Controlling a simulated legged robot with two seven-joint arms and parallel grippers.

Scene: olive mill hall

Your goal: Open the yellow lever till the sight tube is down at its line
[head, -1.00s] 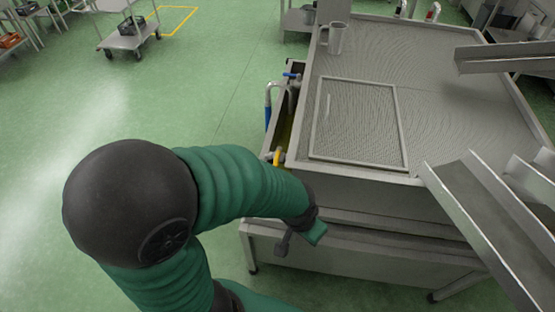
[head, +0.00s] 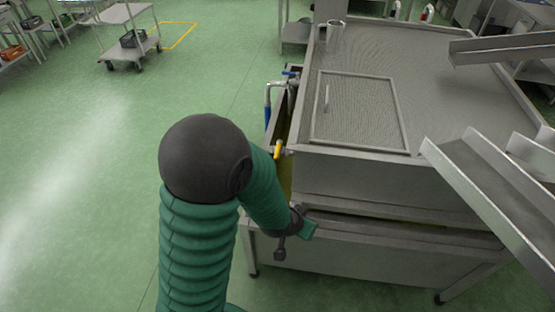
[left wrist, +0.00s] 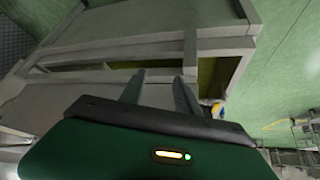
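The yellow lever (head: 278,150) is on a small valve at the left side of the steel tank (head: 385,180), near its front corner. A yellow part, likely this lever, shows at the right of my gripper in the left wrist view (left wrist: 217,108). My left gripper (head: 281,249) is in front of the tank, below and nearer than the lever, not touching it. In the left wrist view its two fingers (left wrist: 160,77) stand apart with nothing between them. I cannot make out the sight tube or its line. My right gripper is not in view.
A blue-handled valve (head: 290,74) and a bent pipe (head: 275,86) sit behind the yellow lever. A narrow trough with yellow-green liquid (head: 285,172) runs along the tank's left side. A metal mug (head: 335,34) stands on the tank top.

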